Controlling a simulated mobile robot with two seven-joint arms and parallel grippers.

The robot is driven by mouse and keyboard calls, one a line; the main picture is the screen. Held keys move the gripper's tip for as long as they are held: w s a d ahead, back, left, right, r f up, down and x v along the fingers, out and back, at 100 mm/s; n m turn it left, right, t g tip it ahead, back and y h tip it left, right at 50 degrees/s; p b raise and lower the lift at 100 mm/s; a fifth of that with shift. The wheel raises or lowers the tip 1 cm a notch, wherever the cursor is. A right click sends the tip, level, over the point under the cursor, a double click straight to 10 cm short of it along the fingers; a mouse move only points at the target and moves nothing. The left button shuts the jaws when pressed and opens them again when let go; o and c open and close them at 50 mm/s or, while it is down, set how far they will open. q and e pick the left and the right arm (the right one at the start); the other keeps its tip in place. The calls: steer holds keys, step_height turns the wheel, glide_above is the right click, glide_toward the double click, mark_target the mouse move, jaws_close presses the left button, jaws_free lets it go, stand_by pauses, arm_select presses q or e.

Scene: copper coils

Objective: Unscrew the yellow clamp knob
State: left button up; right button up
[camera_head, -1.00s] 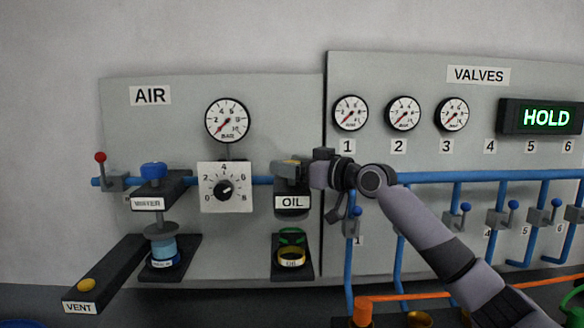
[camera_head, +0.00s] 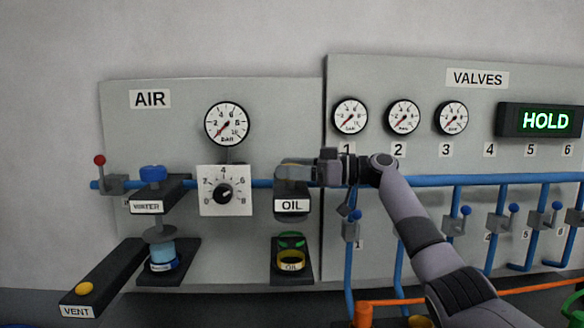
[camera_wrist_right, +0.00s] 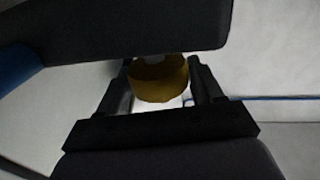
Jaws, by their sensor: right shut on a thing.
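The yellow clamp knob (camera_wrist_right: 158,82) shows in the right wrist view, between the two dark fingers of my right gripper (camera_wrist_right: 160,68). The fingers are shut on its sides. In the head view my right gripper (camera_head: 286,170) reaches in from the right to the top of the OIL clamp (camera_head: 291,190), and it covers the knob there. Below the clamp, an OIL cup with a yellow band (camera_head: 290,262) and a green ring (camera_head: 291,240) sits on a dark bracket. My left gripper is not in view.
A blue pipe (camera_head: 262,183) runs behind the clamp. A white dial panel (camera_head: 225,204) is close on the left. The WATER clamp with a blue knob (camera_head: 152,174) and a VENT arm with a yellow button (camera_head: 84,289) are farther left. Blue valve pipes (camera_head: 400,262) stand to the right.

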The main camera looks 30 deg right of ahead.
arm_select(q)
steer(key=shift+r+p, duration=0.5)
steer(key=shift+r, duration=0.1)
arm_select(e)
steer(key=shift+f+n+g+y, duration=0.1)
steer(key=shift+n+g+y, duration=0.85)
steer(key=shift+g, duration=0.25)
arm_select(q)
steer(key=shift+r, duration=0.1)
arm_select(e)
steer(key=shift+f+n+g+y, duration=0.15)
steer(key=shift+n+g+y, duration=0.1)
steer(key=shift+n+g, duration=0.15)
steer(key=o, duration=1)
steer(key=shift+c, duration=0.2)
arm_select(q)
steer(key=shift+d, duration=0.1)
